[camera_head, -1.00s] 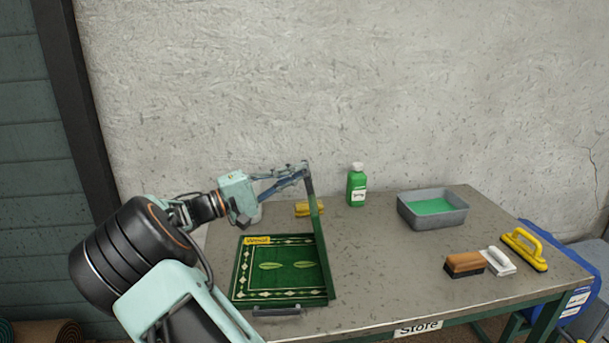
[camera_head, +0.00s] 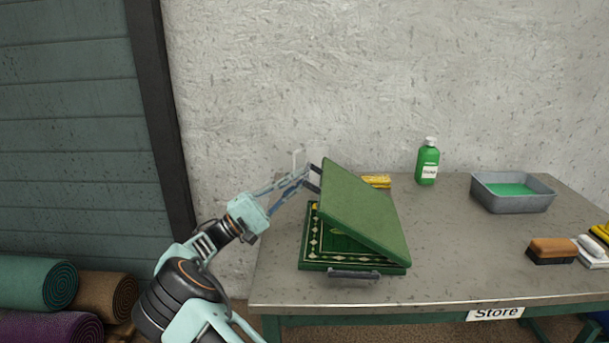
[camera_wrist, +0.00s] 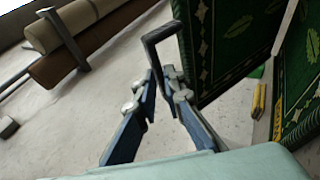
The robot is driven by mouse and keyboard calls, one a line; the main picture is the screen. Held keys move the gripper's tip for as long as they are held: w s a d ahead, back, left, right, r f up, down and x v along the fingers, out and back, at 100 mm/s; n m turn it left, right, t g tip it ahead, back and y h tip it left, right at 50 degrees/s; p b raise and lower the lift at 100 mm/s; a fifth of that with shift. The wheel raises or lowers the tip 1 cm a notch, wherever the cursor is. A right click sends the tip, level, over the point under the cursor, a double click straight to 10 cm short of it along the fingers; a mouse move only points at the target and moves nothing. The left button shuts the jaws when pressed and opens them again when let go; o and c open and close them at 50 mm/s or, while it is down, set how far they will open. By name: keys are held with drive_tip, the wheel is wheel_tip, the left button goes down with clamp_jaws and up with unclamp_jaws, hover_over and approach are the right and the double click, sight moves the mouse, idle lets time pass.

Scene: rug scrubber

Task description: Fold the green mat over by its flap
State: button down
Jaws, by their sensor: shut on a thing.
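The green mat lies on the table with a patterned dark green half (camera_head: 314,250) flat. Its flap (camera_head: 365,205) shows a plain green underside and leans left over that half, rising from the right side. In the wrist view the flap's patterned face (camera_wrist: 228,45) and the flat half (camera_wrist: 303,85) show at an angle to each other. My gripper (camera_head: 314,178) is at the flap's raised far-left corner. It is shut on a dark U-shaped handle (camera_wrist: 150,45) at the flap's edge. Much of the flat half is hidden under the flap.
A grey handle (camera_head: 353,274) sits at the mat's front. Behind the mat are a yellow block (camera_head: 377,181) and a green bottle (camera_head: 427,162). A grey tub (camera_head: 512,195) with green contents and brushes (camera_head: 553,250) are to the right. Table between is clear.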

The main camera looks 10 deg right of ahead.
drive_tip(key=shift+w+a+f+n+t+h+b, duration=0.1)
drive_tip(key=shift+a+f+n+t+h+b, duration=0.15)
drive_tip(key=shift+f, duration=0.2)
drive_tip(key=shift+w+a+f+n+t+h+b, duration=0.1)
drive_tip(key=shift+a+f+n+h+b, duration=0.05)
drive_tip(key=shift+a+f, duration=0.25)
drive_tip(key=c, duration=2.1)
unclamp_jaws()
drive_tip(key=v, duration=1.2)
